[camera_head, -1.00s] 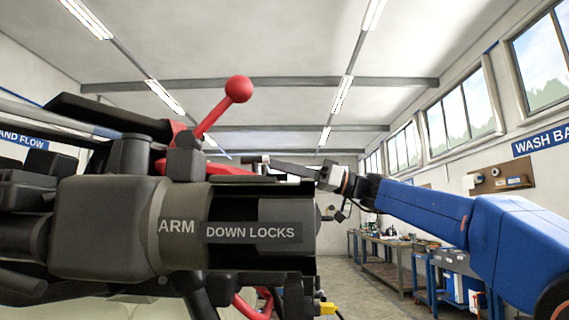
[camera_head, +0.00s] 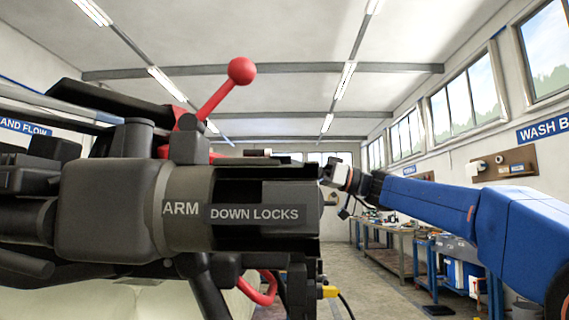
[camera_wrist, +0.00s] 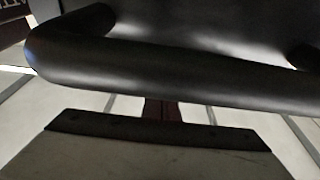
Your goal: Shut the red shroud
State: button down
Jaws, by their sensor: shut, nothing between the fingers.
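A red lever with a ball knob (camera_head: 241,71) rises from the top of the dark drone arm joint in the head view. Red parts (camera_head: 185,121) show at its base, partly hidden by a grey block; I cannot tell which red part is the shroud. My gripper's wrist (camera_head: 340,176) is beyond the right end of the joint, and its fingers are mostly hidden there. In the wrist view my gripper (camera_wrist: 163,108) looks shut and empty, facing a glossy black bar (camera_wrist: 170,65) close ahead. Contact cannot be told.
The joint's dark housing, with its "DOWN LOCKS" label (camera_head: 254,214), fills the left and middle. A red hose (camera_head: 262,289) and a yellow connector (camera_head: 330,292) hang below. Workbenches (camera_head: 390,241) line the right wall. Floor is clear between them and the drone.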

jog(key=v, duration=1.7)
jog(key=shift+d, duration=0.15)
